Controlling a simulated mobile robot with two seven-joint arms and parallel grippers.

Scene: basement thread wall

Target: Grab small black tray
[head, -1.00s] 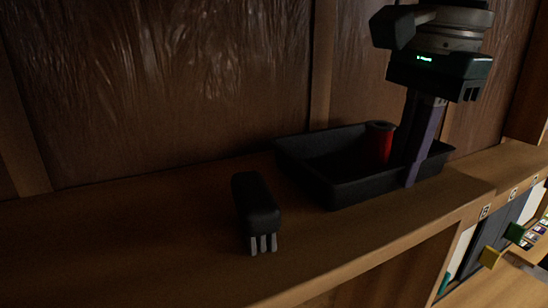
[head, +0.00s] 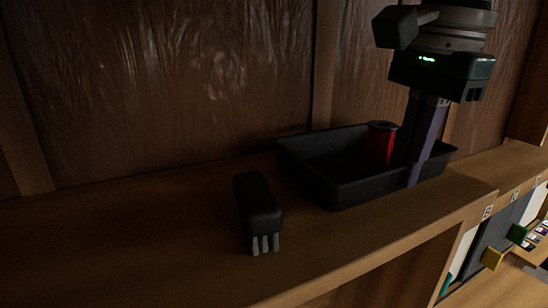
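The small black tray (head: 385,187) sits on the wooden ledge against the back wall, at the right of the head view. A red spool (head: 380,146) stands inside it. My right gripper (head: 413,170) comes down from the top right. Its purple fingers are close together astride the tray's front wall, near its right end: one inside, one outside. It looks shut on that wall, though the inner fingertip is hidden. The tray rests on the ledge. My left gripper is not in view.
A black brush-like object (head: 258,212) with pale grey prongs lies on the ledge left of the tray. The ledge (head: 110,240) is clear farther left. Below its front edge at right are lettered labels (head: 488,212) and coloured items.

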